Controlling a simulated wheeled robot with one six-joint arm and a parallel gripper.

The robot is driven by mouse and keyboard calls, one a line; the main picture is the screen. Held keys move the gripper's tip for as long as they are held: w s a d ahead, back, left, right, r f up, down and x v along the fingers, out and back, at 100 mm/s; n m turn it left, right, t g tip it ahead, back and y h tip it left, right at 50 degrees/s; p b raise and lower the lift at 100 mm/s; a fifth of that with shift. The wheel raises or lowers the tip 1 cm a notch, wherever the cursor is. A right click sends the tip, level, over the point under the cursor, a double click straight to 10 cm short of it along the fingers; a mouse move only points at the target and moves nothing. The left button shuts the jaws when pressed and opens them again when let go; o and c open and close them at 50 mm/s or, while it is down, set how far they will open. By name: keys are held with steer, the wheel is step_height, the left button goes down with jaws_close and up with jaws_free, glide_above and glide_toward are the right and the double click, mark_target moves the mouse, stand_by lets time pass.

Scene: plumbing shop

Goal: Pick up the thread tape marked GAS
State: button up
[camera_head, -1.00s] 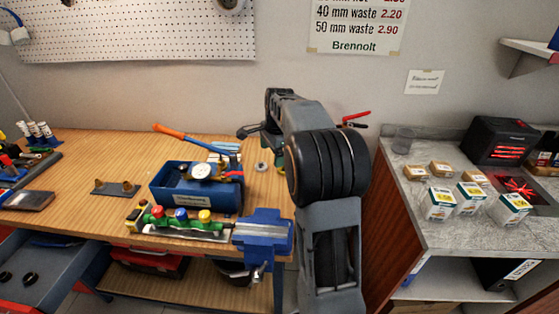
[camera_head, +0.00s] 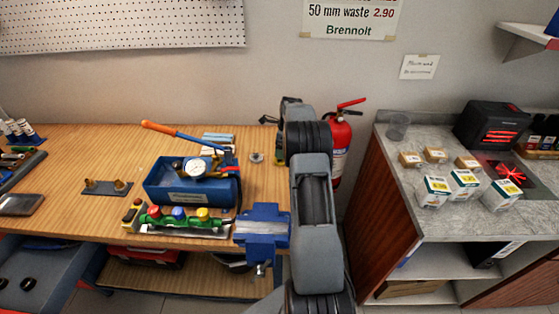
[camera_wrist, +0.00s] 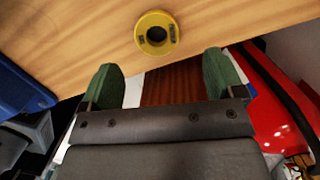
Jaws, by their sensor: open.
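A yellow roll of tape (camera_wrist: 150,46) lies flat on the wooden workbench in the wrist view, with a dark hole in its middle. It has small dark marks on its face, too small to read. My gripper (camera_wrist: 162,72) has two green fingers spread wide apart. The roll is just beyond the fingertips, roughly centred between them, and nothing is held. In the head view my arm hides the gripper. A small grey round item (camera_head: 256,158) lies on the bench left of my arm; I cannot tell its marking.
A blue box (camera_head: 185,198) with a gauge and a blue vise (camera_head: 262,226) stand on the bench (camera_head: 90,150). A red fire extinguisher (camera_head: 340,145) stands close right of my arm. A grey counter (camera_head: 440,215) with small boxes is further right.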

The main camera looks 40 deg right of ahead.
mark_target(280, 161)
steer(key=shift+w+a+f+p, duration=0.15)
steer(key=shift+f+p, duration=0.15)
steer(key=shift+f, duration=0.65)
steer(key=shift+a+f+p, duration=0.15)
steer(key=shift+f+p, duration=0.15)
steer(key=shift+f, duration=0.7)
steer(key=shift+w+a+f+p, duration=0.15)
steer(key=shift+f+p, duration=0.15)
steer(key=shift+f, duration=0.65)
steer(key=c, duration=1.1)
steer(key=shift+o, duration=0.2)
steer(key=shift+r, duration=0.1)
